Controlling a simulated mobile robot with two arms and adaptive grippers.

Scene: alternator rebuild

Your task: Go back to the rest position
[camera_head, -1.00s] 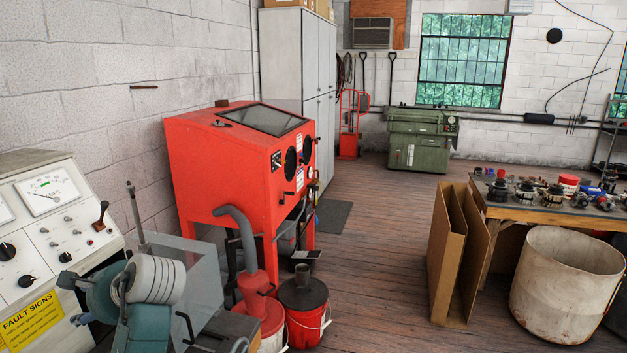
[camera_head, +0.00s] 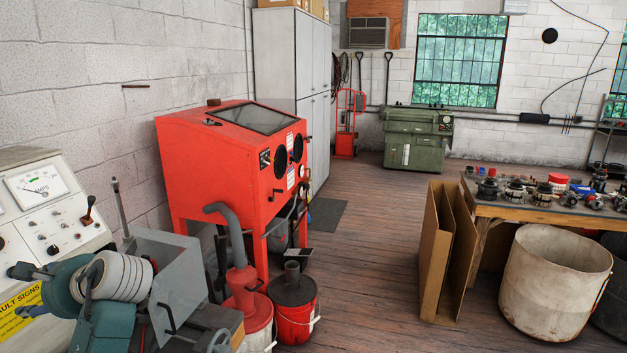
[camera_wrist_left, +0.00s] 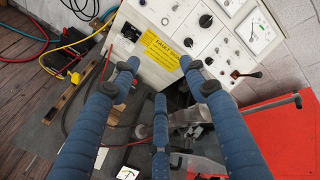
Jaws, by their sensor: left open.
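My left gripper (camera_wrist_left: 159,72) shows in the left wrist view. Its blue fingers with dark joints are spread apart, and nothing is between them. Beyond the fingers stands a white test panel (camera_wrist_left: 205,45) with dials, knobs and a yellow label (camera_wrist_left: 160,50). I cannot make out the left gripper for certain in the head view. My right gripper is not in view.
The test panel (camera_head: 55,215) and a teal machine (camera_head: 100,325) stand close at left. Behind are a red blasting cabinet (camera_head: 215,165) and buckets (camera_head: 295,310). Cardboard (camera_head: 437,255), a bin (camera_head: 550,290) and a workbench (camera_head: 510,211) stand right. Floor (camera_head: 375,240) between is clear.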

